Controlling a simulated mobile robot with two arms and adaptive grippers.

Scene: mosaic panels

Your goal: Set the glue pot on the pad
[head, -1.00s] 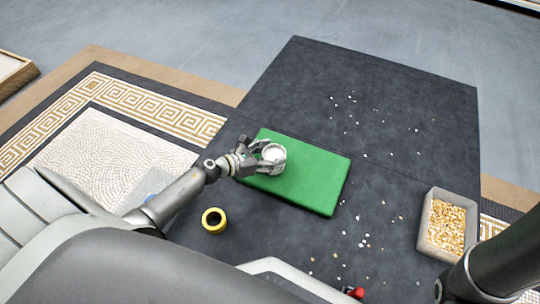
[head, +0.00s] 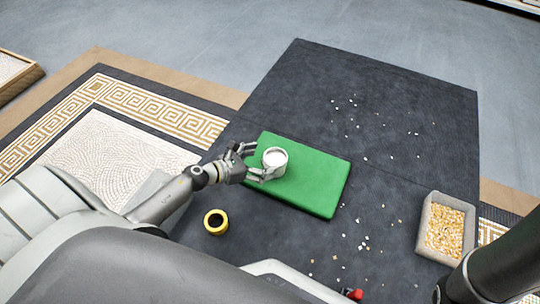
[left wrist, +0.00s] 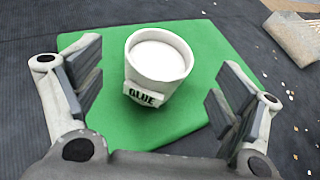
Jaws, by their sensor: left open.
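The white glue pot (head: 275,161) stands upright on the left part of the green pad (head: 315,180). In the left wrist view the pot (left wrist: 157,68) shows its GLUE label facing me, and the pad (left wrist: 205,50) lies under it. My left gripper (head: 259,161) is open at the pot's left side. In the left wrist view its fingers (left wrist: 158,88) are spread wide, with a gap to the pot on both sides. My right gripper is not in view.
A yellow ring-shaped roll (head: 216,222) lies on the dark mat (head: 390,90) near the pad's left front. A grey tray (head: 426,238) of yellowish chips stands at the right. Small loose chips are scattered on the mat. A red object (head: 352,294) shows at the bottom edge.

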